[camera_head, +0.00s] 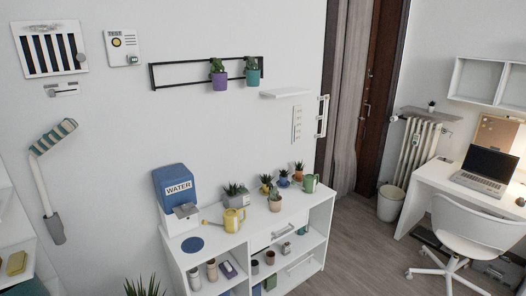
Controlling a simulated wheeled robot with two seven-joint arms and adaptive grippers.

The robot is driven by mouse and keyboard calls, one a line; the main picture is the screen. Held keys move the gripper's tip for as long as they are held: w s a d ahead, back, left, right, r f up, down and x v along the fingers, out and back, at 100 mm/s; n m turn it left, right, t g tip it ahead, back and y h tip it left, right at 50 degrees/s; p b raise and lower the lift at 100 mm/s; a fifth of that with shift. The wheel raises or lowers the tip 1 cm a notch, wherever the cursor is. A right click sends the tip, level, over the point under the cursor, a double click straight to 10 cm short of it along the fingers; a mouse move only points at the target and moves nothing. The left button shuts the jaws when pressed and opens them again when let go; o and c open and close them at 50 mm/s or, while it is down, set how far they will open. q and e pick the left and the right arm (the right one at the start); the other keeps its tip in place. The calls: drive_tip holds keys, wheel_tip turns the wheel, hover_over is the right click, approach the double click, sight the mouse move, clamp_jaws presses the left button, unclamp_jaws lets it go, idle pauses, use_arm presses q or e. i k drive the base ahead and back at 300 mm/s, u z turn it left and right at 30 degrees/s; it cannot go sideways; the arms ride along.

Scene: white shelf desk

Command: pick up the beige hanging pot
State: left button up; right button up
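A small beige pot (275,205) with a green plant stands on the top of the white shelf desk (255,232), near its front edge. It looks like the beige hanging pot, but it is small in the picture and I cannot make out a hook on it. A purple pot (219,82) and a teal pot (252,78), each with a plant, hang on a black wall rack (180,75). Neither of my grippers shows in the head view.
A yellow watering can (232,220) and a grey planter (236,201) stand left of the beige pot. A blue water dispenser (176,185) is at the desk's left end. Several small pots and a green mug (310,183) stand behind and right.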

sight(275, 199)
drive_tip(key=u, duration=0.3)
drive_tip(key=i, duration=1.9)
drive_tip(key=u, duration=0.3)
